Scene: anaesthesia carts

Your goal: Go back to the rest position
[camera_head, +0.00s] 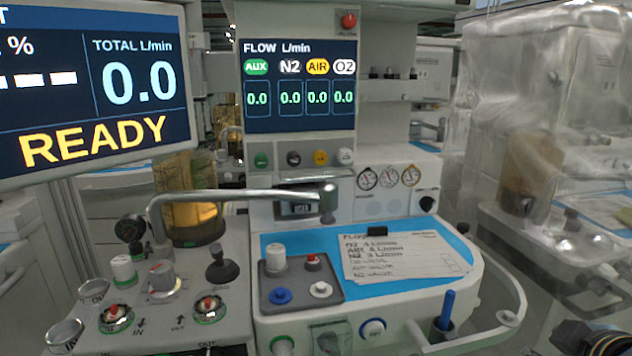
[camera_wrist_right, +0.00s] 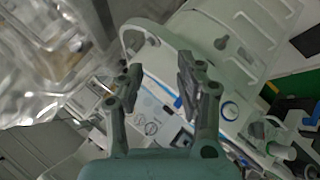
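My right gripper (camera_wrist_right: 159,75) is open in the right wrist view, with its two grey fingers apart and nothing between them. Behind the fingers is the pale body of an anaesthesia cart, apart from them as far as I can tell. In the head view, a dark part at the bottom right corner may be my right arm; its fingers cannot be made out there. My left gripper is in neither view.
The anaesthesia cart (camera_head: 372,314) stands in front, with a flow display (camera_head: 300,120), a large monitor (camera_head: 92,60), a metal arm (camera_head: 250,195) and a note (camera_head: 400,258) on its blue top. A rail (camera_head: 515,300) juts out at its right. A plastic-covered cart (camera_head: 545,110) stands at right.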

